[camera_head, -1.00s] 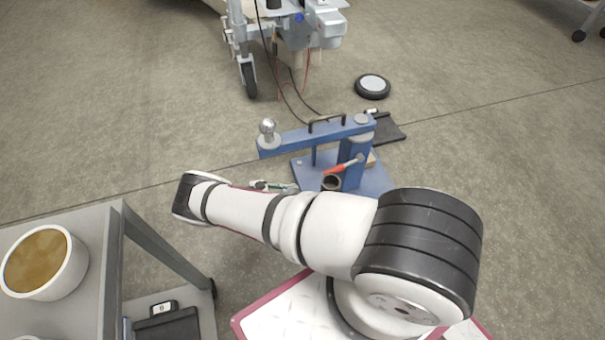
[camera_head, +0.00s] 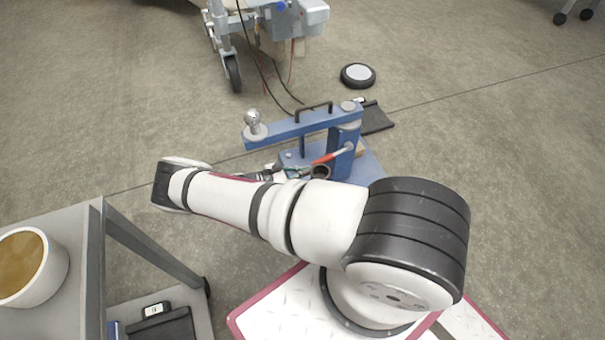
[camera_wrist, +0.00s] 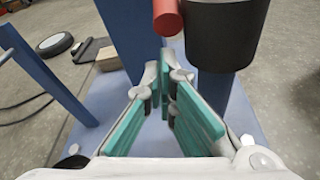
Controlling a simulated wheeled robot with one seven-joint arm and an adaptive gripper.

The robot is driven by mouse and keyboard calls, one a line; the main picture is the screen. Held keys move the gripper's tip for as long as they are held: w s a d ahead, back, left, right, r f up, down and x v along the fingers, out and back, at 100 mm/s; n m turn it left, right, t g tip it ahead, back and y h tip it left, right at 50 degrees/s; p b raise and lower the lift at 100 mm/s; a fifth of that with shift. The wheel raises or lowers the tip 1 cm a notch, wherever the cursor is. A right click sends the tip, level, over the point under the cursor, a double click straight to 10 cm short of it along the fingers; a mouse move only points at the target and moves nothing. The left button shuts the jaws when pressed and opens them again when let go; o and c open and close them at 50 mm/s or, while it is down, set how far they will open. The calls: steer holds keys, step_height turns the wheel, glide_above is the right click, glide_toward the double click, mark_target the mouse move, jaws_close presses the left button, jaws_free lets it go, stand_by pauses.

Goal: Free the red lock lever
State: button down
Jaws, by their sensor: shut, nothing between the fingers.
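The red lock lever (camera_head: 331,157) sits low on the blue trailer frame (camera_head: 290,131), beside its upright post, and slants up to a pale end at the right. In the wrist view the lever's red rounded end (camera_wrist: 167,18) shows at the top, left of a dark cylinder (camera_wrist: 222,35). My gripper (camera_wrist: 165,75) has teal-padded fingers closed together at the tips, with nothing between them. It is below and nearer than the red end in that view, and appears apart from it. In the head view my gripper is small and partly hidden behind my arm, just left of the lever.
A dark round open socket (camera_head: 320,172) sits under the lever. A black handle (camera_head: 314,107) and ball hitch (camera_head: 253,121) top the blue beam. A grey cart (camera_head: 88,235) with a bowl (camera_head: 30,265) stands at left. A wheel (camera_head: 358,75) lies on the floor behind.

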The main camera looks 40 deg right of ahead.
steer(key=shift+r, duration=0.3)
steer(key=shift+w+a+r+t+y+p, duration=0.15)
steer(key=shift+r+y+p, duration=0.3)
steer(key=shift+p, duration=0.55)
steer(key=shift+s+a+r+t+y+p, duration=0.1)
steer(key=shift+a+r+y+p, duration=0.2)
steer(key=shift+r+p, duration=0.5)
steer(key=shift+w+a+r+t+y+p, duration=0.15)
steer(key=shift+r+y+p, duration=0.2)
steer(key=shift+p, duration=0.8)
steer(key=shift+s, duration=0.1)
